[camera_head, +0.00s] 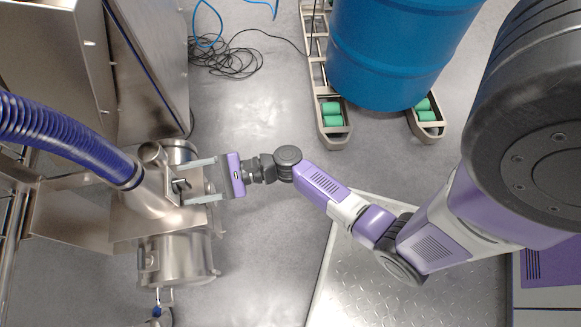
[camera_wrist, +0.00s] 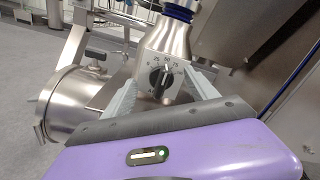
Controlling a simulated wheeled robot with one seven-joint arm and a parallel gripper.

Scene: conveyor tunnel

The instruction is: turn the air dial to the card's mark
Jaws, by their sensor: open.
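The air dial is a black knob (camera_wrist: 161,80) on a pale scale plate with small markings, fixed to the metal cone-shaped housing (camera_wrist: 178,38). Its pointer setting is too small to read surely. In the head view the dial (camera_head: 180,186) sits at the housing's right side. My gripper (camera_head: 186,183) is open, with one grey finger on each side of the dial. In the wrist view its fingers (camera_wrist: 160,82) also flank the knob, with visible space between them and it. I cannot tell how deep the fingertips reach. I make out no card in either view.
A ribbed blue hose (camera_head: 65,137) runs into the housing. A metal drum (camera_head: 178,262) lies below it, and a steel cabinet (camera_head: 150,60) stands above. A blue barrel (camera_head: 395,45) is at top right. Loose cables (camera_head: 225,62) lie on the floor. Floor between is clear.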

